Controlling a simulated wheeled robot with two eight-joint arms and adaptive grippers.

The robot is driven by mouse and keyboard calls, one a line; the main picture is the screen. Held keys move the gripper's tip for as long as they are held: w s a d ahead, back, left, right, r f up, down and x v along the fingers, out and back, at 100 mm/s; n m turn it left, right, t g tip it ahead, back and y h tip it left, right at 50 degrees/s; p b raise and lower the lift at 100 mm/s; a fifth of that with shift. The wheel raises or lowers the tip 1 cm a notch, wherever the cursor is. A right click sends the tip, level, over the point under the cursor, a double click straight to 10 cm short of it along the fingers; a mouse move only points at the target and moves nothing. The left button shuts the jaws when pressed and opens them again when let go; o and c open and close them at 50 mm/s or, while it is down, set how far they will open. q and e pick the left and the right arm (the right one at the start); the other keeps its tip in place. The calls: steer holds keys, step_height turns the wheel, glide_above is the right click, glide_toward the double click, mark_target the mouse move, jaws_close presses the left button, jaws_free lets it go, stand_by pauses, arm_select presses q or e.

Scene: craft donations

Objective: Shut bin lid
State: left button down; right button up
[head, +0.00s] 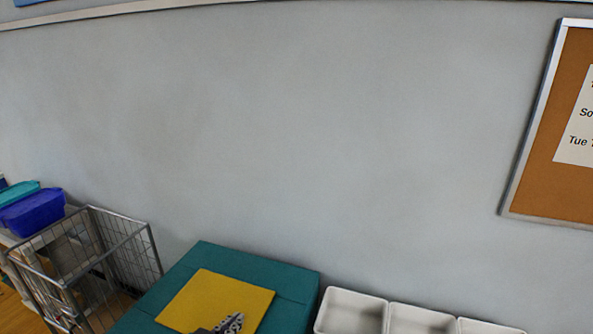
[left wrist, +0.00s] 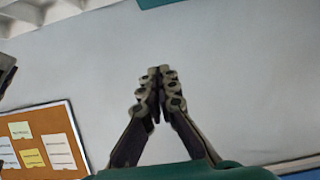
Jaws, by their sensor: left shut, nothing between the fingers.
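A teal bin (head: 290,277) stands against the wall at the bottom centre of the head view. A yellow square panel (head: 215,300) lies on its teal top, which looks flat; I cannot tell whether this is the lid fully down. My left gripper (head: 232,322) shows only in part at the bottom edge, in front of the yellow panel. In the left wrist view my left gripper (left wrist: 158,72) is shut and empty, its fingertips together against the grey wall behind. A teal edge (left wrist: 190,171) runs below the fingers there. My right gripper is not in view.
A wire cart (head: 120,228) stands left of the bin, with a blue tub (head: 32,212) behind it. White open trays (head: 352,312) sit right of the bin. A cork board (head: 560,185) hangs on the wall at right.

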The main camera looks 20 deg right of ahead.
arm_select(q)
steer(key=s+a+f+b, duration=0.2)
steer(key=s+f+b, duration=0.1)
steer(key=f+b, duration=0.5)
steer(key=s+a+f+b, duration=0.3)
steer(key=f+b, duration=0.5)
steer(key=f, duration=0.7)
steer(key=shift+s, duration=0.35)
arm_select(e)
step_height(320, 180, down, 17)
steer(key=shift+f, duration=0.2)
